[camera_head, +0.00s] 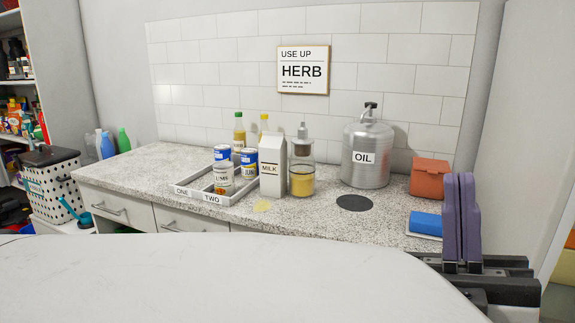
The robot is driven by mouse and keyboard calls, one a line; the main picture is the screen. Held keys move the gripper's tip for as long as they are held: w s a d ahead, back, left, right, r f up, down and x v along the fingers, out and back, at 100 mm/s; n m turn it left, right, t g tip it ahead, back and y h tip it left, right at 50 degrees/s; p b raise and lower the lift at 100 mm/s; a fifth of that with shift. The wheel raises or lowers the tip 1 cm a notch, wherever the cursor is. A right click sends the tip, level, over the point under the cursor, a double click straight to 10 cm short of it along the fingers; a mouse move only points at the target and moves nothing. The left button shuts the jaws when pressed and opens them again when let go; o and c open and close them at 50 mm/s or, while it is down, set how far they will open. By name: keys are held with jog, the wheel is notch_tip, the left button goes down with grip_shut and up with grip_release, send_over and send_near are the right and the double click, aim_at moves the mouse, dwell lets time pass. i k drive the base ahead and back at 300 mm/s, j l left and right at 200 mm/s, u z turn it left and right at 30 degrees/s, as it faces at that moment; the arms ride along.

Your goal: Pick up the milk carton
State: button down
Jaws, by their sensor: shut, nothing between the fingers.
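The white milk carton (272,178), labelled MILK and with a gabled top, stands upright on the speckled counter (120,170). It is just right of a divided tray holding cans and just left of a glass jar with yellow contents. Its front and right side show. My gripper (460,180) is at the right of the view, with its two purple fingers pointing up and shut with nothing between them. It is well apart from the carton, in front of the counter's right end, and hides part of what is behind it.
The glass jar (301,178) stands close to the carton. A metal OIL can (368,155), dark disc (354,203), orange box (429,178) and blue item (426,222) are farther right. Bottles stand behind. The counter's left part is mostly clear.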

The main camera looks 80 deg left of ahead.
aim_at(272, 149)
jog(key=u, duration=2.6)
